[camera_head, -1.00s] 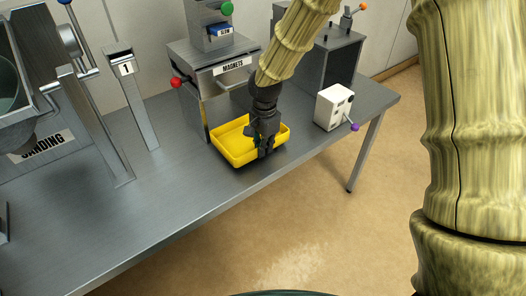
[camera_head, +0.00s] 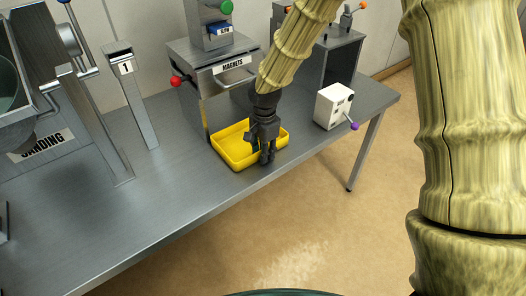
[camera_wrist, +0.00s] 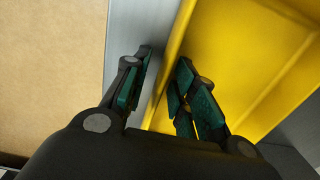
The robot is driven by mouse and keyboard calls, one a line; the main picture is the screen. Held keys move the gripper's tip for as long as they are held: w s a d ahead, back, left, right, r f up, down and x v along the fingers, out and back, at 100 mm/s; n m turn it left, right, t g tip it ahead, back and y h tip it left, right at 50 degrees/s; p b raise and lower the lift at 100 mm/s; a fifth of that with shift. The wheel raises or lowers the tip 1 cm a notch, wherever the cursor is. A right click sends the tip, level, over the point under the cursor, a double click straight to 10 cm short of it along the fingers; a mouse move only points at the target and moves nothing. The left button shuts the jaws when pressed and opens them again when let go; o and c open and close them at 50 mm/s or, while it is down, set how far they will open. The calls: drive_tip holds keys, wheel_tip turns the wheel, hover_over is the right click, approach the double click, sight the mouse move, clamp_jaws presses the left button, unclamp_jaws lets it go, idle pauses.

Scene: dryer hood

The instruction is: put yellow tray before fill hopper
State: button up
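The yellow tray (camera_head: 228,155) sits flat on the metal bench, in front of the machine labelled MAGNETS. In the head view my gripper (camera_head: 267,158) is at the tray's right front side, pointing down. In the wrist view the fingers of my gripper (camera_wrist: 168,85) straddle the wall of the tray (camera_wrist: 235,50): one finger is outside over the bench, the other inside. A gap shows between the outer finger and the wall, so the gripper is open.
The MAGNETS machine (camera_head: 228,75) stands behind the tray. A white box with a purple-tipped lever (camera_head: 333,107) is to the right. The SANDING machine (camera_head: 40,145) and post 1 (camera_head: 132,95) are at left. The bench (camera_head: 120,215) is clear at front left.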

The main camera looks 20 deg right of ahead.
wheel_tip(320, 180, up, 12)
idle(0.7)
drive_tip(key=shift+r, duration=0.1)
idle(1.0)
